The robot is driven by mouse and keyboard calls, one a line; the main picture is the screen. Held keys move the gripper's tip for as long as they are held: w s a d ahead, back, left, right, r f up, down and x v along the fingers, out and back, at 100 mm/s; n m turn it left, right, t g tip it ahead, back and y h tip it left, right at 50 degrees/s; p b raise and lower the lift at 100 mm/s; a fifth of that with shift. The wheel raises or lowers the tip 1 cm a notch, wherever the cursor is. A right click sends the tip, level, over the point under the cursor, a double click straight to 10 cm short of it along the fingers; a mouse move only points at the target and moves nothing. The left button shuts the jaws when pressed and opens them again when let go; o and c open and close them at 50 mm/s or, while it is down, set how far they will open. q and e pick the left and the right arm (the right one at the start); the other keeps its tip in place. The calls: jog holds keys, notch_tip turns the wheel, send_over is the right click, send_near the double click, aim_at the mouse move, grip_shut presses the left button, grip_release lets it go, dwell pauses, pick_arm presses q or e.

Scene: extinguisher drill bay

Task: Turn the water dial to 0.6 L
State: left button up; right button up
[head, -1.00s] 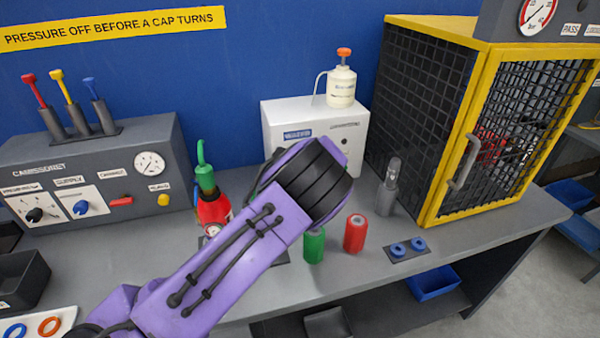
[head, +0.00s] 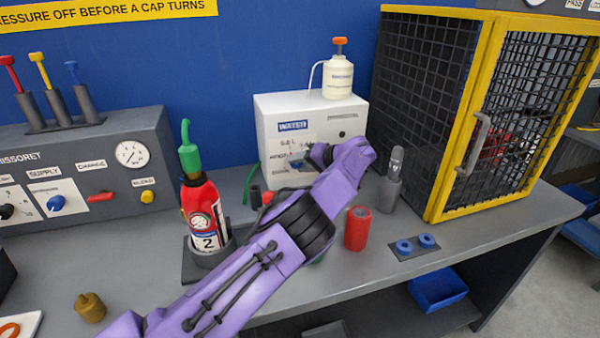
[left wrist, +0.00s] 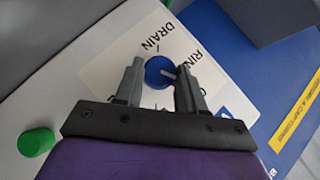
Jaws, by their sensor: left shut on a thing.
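The white water box (head: 345,105) stands against the blue wall, with a blue WATER sign and a labelled panel on its front. The blue dial (left wrist: 158,72) has a white pointer mark and sits on that panel, with DRAIN and a partly covered RIN… lettered around it in the left wrist view. My left gripper (left wrist: 158,85) has its two fingers on either side of the dial and is shut on it. In the head view the left gripper (head: 304,162) is at the box front, its hand covering part of the panel. The 0.6 L mark cannot be read clearly. My right gripper is out of view.
A red extinguisher (head: 203,210) with a green top stands in a holder left of my arm. A red canister (head: 357,228), a grey nozzle-like piece (head: 390,180) and blue rings (head: 404,247) are to the right. A yellow-framed mesh cage (head: 480,110) bounds the right side.

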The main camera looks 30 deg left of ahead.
pick_arm(q)
jog(key=shift+m+g+y+b, duration=0.35)
jog(key=shift+y+b, duration=0.25)
jog(key=shift+b, duration=0.45)
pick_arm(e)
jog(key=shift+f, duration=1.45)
pick_arm(q)
jog(key=shift+r, duration=0.1)
jog(key=o, duration=1)
jog(key=shift+w, duration=0.1)
jog(key=shift+o, duration=0.3)
jog(key=shift+d, duration=0.1)
